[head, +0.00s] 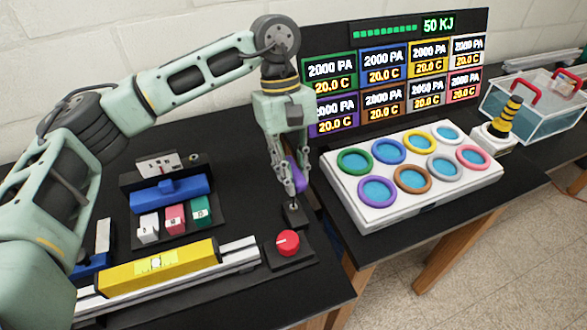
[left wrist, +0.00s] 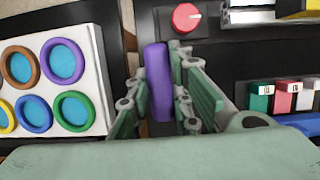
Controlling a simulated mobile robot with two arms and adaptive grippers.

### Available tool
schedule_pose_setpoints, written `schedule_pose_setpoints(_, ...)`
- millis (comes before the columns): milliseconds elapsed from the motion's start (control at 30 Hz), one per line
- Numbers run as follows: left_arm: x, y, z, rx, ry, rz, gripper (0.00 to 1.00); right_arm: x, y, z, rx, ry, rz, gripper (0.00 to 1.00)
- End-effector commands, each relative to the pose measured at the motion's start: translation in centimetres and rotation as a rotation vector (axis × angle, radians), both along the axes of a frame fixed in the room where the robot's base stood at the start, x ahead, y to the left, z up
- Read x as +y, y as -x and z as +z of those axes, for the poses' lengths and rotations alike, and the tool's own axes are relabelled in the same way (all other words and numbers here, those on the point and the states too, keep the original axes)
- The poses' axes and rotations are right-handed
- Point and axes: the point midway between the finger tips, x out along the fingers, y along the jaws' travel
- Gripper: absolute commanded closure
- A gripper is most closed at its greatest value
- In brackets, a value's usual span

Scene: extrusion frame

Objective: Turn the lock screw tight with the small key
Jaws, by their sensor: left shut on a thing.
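My left gripper (head: 297,188) points down at the right end of the left table, its fingers closed around a purple bar-shaped piece (head: 301,177), probably the small key. The purple piece (left wrist: 158,82) stands between the finger pads in the left wrist view. A small black block (head: 294,214) is just below the fingertips; I cannot tell whether the purple piece touches it. A red dial (head: 288,243) with a white mark sits on a black plate right in front; it also shows in the left wrist view (left wrist: 186,17). I cannot make out a lock screw. My right gripper is not in view.
A yellow block (head: 158,266) lies on a metal extrusion rail (head: 240,252) at the front. A rack with a blue bar (head: 170,194) and several small blocks stands behind. A white panel with coloured rings (head: 332,180), a display board (head: 398,70) and a clear bin (head: 548,122) are to the right.

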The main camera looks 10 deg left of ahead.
Motion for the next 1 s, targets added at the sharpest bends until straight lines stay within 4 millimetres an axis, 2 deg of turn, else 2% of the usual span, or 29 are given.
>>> schedule_pose_setpoints(533, 0.0, 0.0, -0.5, 0.000, 0.000, -0.009, 1.00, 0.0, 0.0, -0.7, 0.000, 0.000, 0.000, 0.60)
schedule_pose_setpoints(1000, 0.0, 0.0, -0.5, 0.001, 0.000, -0.127, 1.00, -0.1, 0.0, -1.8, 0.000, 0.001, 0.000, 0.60)
